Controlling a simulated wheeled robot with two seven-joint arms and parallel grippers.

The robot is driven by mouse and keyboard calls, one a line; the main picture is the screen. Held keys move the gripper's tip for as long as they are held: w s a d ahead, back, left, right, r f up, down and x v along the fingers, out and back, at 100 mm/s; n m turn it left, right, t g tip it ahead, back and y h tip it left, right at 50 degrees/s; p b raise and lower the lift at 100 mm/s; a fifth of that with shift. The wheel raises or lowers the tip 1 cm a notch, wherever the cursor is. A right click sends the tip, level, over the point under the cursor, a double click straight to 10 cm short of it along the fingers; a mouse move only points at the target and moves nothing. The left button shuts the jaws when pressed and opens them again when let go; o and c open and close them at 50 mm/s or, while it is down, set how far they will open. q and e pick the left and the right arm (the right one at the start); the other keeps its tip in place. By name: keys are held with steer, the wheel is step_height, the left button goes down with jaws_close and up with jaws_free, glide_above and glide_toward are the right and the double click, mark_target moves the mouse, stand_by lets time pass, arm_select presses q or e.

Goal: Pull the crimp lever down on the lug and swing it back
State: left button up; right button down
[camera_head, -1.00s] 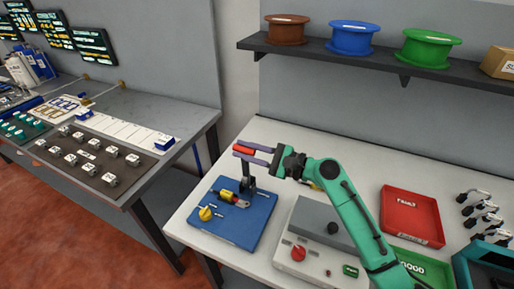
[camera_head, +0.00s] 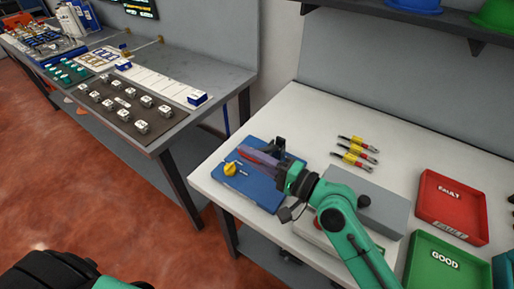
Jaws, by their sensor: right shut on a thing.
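The crimp tool stands on a blue board (camera_head: 249,187) at the left end of the white bench. Its black upright part (camera_head: 279,146) shows just behind my right gripper (camera_head: 257,159). My right gripper is low over the board, its fingers shut on the red-handled crimp lever, which is mostly covered by the fingers. The lever is down close to the board. The lug under the lever is hidden by the gripper. A yellow knob (camera_head: 230,168) on the board shows left of the fingers.
A grey box (camera_head: 380,206) is under and beside my right forearm. A red FAULT tray (camera_head: 452,203) and green GOOD tray (camera_head: 446,263) stand at right. Another bench (camera_head: 207,78) is at left.

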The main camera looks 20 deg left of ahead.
steer(key=shift+s+a+f+n+b, duration=0.1)
steer(key=shift+s+f+n+b, duration=0.2)
steer(key=shift+f+n+b, duration=0.25)
steer(key=shift+s+a+f+n+b, duration=0.1)
steer(key=shift+s+f+n+b, duration=0.2)
steer(key=shift+f, duration=0.4)
steer(key=c, duration=0.7)
jaws_free()
steer(key=shift+w+d, duration=0.1)
steer(key=shift+c, duration=0.2)
steer(key=shift+w, duration=0.1)
